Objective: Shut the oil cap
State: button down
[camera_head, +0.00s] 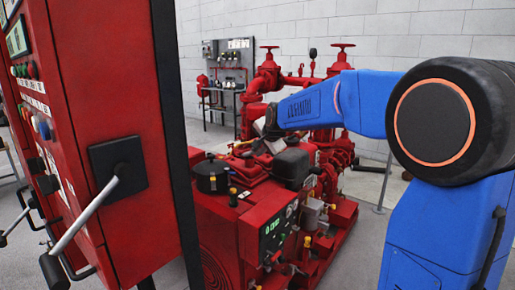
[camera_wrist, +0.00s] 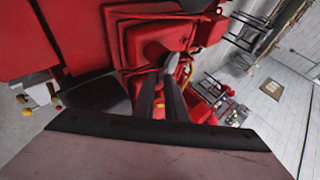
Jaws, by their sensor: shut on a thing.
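My gripper (camera_wrist: 161,78) reaches over the top of the red engine (camera_wrist: 157,15) in the wrist view. Its two dark fingers have a narrow gap between them and are shut on a small part at their tips. This part, a dark and grey piece (camera_wrist: 170,62) on a red housing, looks like the oil cap, but the fingers partly hide it. I cannot tell how far it is turned or seated. In the head view my blue arm reaches in from the right to the engine (camera_head: 228,222), and the fingertips and cap are too small to make out.
A red control cabinet (camera_head: 100,150) with a black-edged door and lever handles stands close on the left. A black round filter (camera_head: 211,177) and a black box (camera_head: 291,167) sit on the engine. Red pipes and valves (camera_head: 268,72) rise behind. Open floor lies at the right.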

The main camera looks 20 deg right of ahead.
jog(key=shift+s+d+f, duration=0.1)
jog(key=shift+s+f, duration=0.1)
jog(key=shift+f, duration=0.45)
jog(key=shift+s+d+f, duration=0.1)
jog(key=shift+s+f, duration=0.05)
jog(key=shift+f, duration=0.45)
jog(key=shift+s+d+f, duration=0.1)
jog(key=shift+s+f, duration=0.1)
jog(key=shift+f, duration=0.45)
jog(key=c, duration=2)
grip_release()
jog(key=shift+s, duration=0.1)
jog(key=v, duration=1.7)
jog(key=shift+d+r, duration=0.1)
jog(key=shift+r, duration=0.45)
jog(key=s+f+n+g, duration=0.1)
jog(key=s+f+n, duration=0.3)
jog(key=s+f, duration=0.3)
jog(key=s+f+n+g, duration=0.2)
jog(key=s+f+n, duration=0.2)
jog(key=s, duration=1.2)
jog(key=s+f+n+g, duration=0.1)
jog(key=s+f+n, duration=0.3)
jog(key=s+f, duration=0.7)
jog(key=shift+s+d+f+n+g+h, duration=0.1)
jog(key=shift+s+d+n+g+h, duration=0.25)
jog(key=shift+s, duration=0.4)
